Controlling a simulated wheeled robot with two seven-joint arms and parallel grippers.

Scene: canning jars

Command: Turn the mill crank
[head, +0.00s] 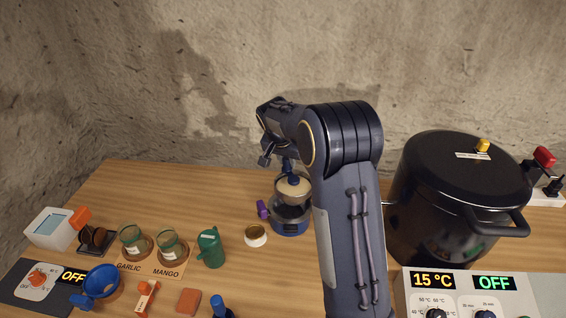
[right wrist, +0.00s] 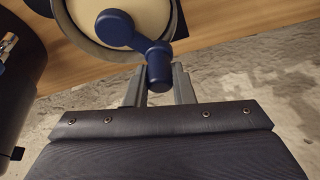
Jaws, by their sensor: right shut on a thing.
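The mill (head: 290,212) stands on the table in the middle of the head view, with a blue base, a cream-coloured top and a purple part at its left side. Its dark blue crank arm with an upright knob shows in the right wrist view (right wrist: 158,65), lying across the round cream top (right wrist: 140,18). My right gripper (right wrist: 160,82) is over the mill and shut on the crank knob, a finger on either side. In the head view my right arm hides part of the gripper (head: 284,164) and crank. My left gripper is not in view.
A large black pot (head: 455,205) stands to the right of my arm. A small white-rimmed cup (head: 255,236) and a green pitcher (head: 210,247) stand left of the mill. Jars labelled garlic and mango (head: 168,248) are farther left. The wood behind the mill is clear.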

